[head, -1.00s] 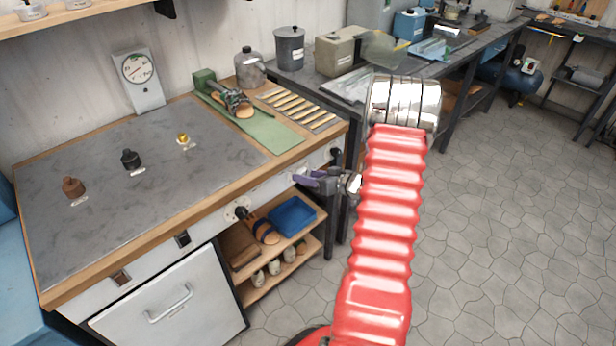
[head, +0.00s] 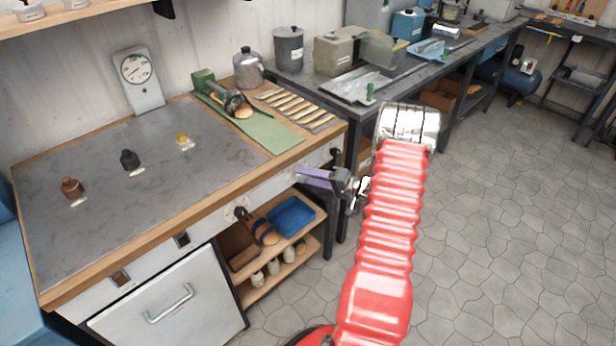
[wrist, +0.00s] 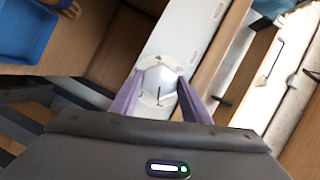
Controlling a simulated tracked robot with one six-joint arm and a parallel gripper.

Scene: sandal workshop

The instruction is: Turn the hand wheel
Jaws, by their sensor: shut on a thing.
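A pale, angular hand wheel (wrist: 158,84) sits on the white front panel of the bench, inside a ring of small dark marks, in the wrist view. My gripper (wrist: 158,92) has one purple finger on each side of it and is shut on it. In the head view my gripper (head: 302,175) reaches from the right to the bench front, fingers pointing left. There the fingers hide the wheel. How far the wheel is turned I cannot tell.
Below are a blue bin (head: 291,216), a black-handled control (head: 241,213) and a white door (head: 170,310). The floor (head: 500,230) at right is clear.

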